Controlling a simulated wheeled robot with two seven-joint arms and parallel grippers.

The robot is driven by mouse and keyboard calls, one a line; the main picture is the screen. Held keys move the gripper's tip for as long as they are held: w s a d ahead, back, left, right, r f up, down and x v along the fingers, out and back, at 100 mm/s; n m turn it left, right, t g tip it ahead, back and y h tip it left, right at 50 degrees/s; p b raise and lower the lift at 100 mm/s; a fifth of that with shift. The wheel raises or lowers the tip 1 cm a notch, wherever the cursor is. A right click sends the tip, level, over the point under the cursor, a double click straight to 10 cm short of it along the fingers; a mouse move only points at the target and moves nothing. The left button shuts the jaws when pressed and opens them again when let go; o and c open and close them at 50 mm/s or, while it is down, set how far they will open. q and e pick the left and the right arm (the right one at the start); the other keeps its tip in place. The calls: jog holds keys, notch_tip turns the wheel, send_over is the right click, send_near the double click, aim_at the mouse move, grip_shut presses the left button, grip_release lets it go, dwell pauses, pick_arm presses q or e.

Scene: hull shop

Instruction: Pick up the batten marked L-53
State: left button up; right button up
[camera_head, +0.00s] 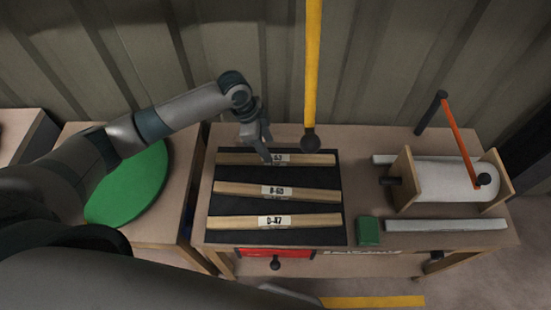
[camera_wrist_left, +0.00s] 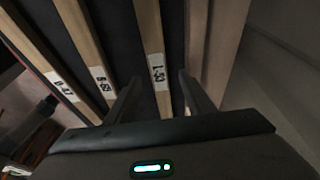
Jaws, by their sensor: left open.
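The batten marked L-53 (camera_wrist_left: 151,32) is a pale wooden strip. In the left wrist view it runs between the two fingers of my left gripper (camera_wrist_left: 157,92), which is open. In the head view it is the farthest batten (camera_head: 313,159) on the black mat (camera_head: 235,178), and its label is partly hidden by my gripper. My left gripper (camera_head: 266,148) is over it, near the label, fingers pointing down. The fingers are not closed on it. My right gripper is not in view.
Two other battens lie nearer on the mat, a middle one (camera_head: 230,189) and D-47 (camera_head: 235,223). A yellow bar (camera_head: 313,60) with a dark knob hangs just right of my gripper. A green block (camera_head: 368,231) and a cranked roller (camera_head: 445,180) stand to the right.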

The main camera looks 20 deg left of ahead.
aim_at(275, 157)
pick_arm(q)
jog(key=shift+d+f+p, duration=0.35)
jog(key=shift+d+f, duration=0.05)
jog(key=shift+f, duration=0.05)
jog(key=p+x, duration=0.1)
jog(key=x, duration=0.2)
jog(key=shift+d, duration=0.2)
jog(key=shift+f, duration=0.5)
jog(key=c, duration=1.2)
